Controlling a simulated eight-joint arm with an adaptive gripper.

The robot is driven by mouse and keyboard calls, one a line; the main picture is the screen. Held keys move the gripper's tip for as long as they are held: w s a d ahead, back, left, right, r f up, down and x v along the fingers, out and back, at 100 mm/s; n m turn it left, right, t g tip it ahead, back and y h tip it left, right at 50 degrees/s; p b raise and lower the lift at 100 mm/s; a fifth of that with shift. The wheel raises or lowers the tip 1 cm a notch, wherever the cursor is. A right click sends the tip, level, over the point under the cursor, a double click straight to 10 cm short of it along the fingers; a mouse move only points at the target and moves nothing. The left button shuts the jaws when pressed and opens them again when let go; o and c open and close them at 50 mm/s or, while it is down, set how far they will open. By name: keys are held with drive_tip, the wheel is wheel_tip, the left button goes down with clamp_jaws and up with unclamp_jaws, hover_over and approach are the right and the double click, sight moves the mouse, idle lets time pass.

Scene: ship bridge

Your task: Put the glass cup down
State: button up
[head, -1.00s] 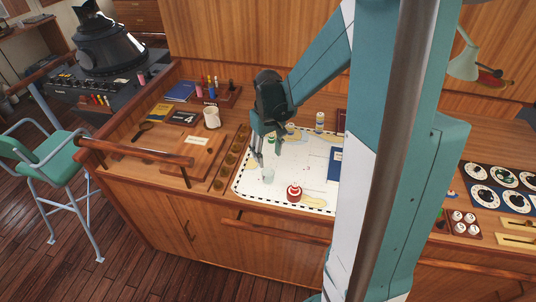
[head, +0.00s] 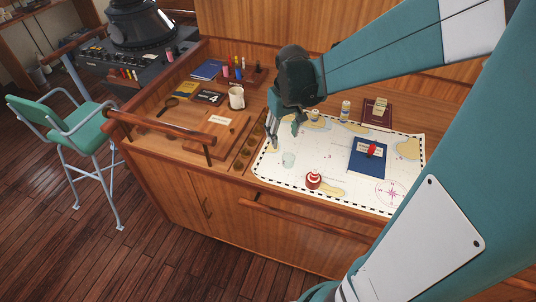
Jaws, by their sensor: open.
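The glass cup (head: 288,159) is small, clear and pale green. It stands on the white nautical chart (head: 262,172) near its left edge. My gripper (head: 284,138) is above and just behind the cup in the picture, fingers pointing down and spread open. Nothing shows between the fingers, and they look apart from the cup.
A red-and-white round object (head: 313,180) stands right of the cup. A blue book (head: 368,160) with a red item on it lies on the chart. Small bottles (head: 345,110) stand behind. The chart's lower right is clear.

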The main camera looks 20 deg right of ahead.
drive_tip(key=s+a+r+t, duration=0.5)
drive_tip(key=s+a+r, duration=0.6)
drive_tip(key=s+a, duration=0.2)
drive_tip(key=shift+s+a+t, duration=0.25)
drive_tip(key=shift+s+t, duration=0.15)
drive_tip(key=shift+s, duration=0.9)
drive_tip(key=shift+r, duration=0.1)
wheel_tip(320, 180, down, 12)
drive_tip(key=b, duration=1.1)
drive_tip(key=shift+b, duration=0.4)
drive_tip(key=shift+r, duration=0.1)
